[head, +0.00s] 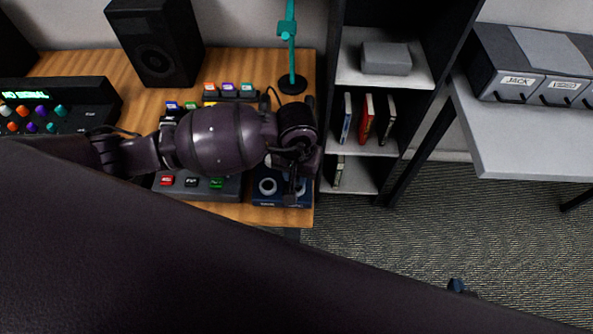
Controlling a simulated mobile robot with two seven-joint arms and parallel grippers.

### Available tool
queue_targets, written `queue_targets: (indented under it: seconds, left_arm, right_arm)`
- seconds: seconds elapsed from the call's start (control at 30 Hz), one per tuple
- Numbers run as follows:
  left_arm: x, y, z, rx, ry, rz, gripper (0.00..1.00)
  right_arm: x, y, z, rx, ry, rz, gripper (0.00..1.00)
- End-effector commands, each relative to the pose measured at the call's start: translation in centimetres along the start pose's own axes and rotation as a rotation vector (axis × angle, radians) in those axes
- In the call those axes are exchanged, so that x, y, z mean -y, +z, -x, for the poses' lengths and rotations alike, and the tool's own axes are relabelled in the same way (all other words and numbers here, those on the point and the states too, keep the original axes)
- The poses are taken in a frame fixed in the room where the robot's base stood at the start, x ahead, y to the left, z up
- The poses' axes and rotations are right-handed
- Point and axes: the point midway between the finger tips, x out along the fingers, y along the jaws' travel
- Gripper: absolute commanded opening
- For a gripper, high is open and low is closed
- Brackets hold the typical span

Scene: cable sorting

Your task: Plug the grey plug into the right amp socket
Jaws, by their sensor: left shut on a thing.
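My left gripper (291,190) points down over the dark blue box (262,201) at the table's front right corner, which has a pale ring on its top. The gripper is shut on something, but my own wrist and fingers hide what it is. I cannot make out the grey plug or the right amp socket. A black cable (271,92) loops up just behind the wrist. A small dark part (456,286) shows past my large dark arm at the lower right; it may be my right gripper, and its jaws cannot be made out.
Several coloured plugs (229,87) stand in a rack behind my arm; others (190,181) lie in front. A teal lamp stand (291,50), a black speaker (155,45) and a mixer (50,115) stand on the wooden table. Shelves (362,145) adjoin its right edge.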

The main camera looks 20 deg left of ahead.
Motion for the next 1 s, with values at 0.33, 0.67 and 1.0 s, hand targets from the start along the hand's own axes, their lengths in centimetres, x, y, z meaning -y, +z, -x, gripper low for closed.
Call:
queue_targets:
  seconds: [0.33,0.67,1.0]
  left_arm:
    - [0.0,0.0,-0.2,-0.001,-0.001,-0.001,0.01]
    - [0.0,0.0,-0.3,0.000,0.000,0.000,0.01]
    - [0.0,0.0,-0.4,0.000,0.000,0.000,0.01]
  right_arm:
    - [0.0,1.0,0.2,0.017,0.002,-0.002,0.00]
    - [0.1,0.7,-0.2,0.007,0.000,-0.003,0.00]
    - [0.1,0.0,-0.4,-0.006,-0.001,-0.002,0.00]
